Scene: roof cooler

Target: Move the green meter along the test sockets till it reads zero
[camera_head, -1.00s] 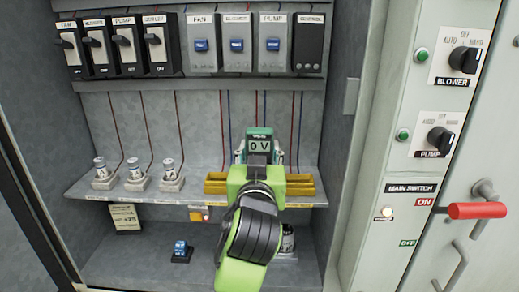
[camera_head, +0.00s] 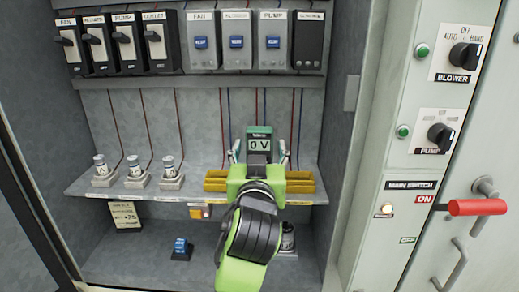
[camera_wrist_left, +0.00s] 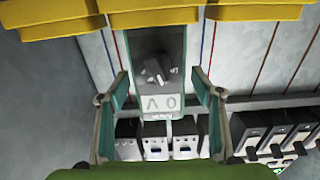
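The green meter (camera_head: 258,145) stands upright at the back of the shelf, behind a yellow block row, and its display reads "0 V". In the left wrist view the meter (camera_wrist_left: 158,75) appears upside down, with a dial and the 0 V display. My left gripper (camera_head: 259,152) reaches in from below, with one finger on each side of the meter. The fingers are spread, with visible gaps to the meter's sides; in the left wrist view the gripper (camera_wrist_left: 159,78) also straddles it. My arm hides part of the shelf. The sockets cannot be told apart. My right gripper is not in view.
Yellow blocks (camera_head: 216,181) flank my gripper on the shelf (camera_head: 150,192). Several fuses, including one (camera_head: 168,172), stand to the left. Labelled switches (camera_head: 201,45) line the top. The red main switch handle (camera_head: 477,208) is at right. A blue item (camera_head: 180,248) lies below.

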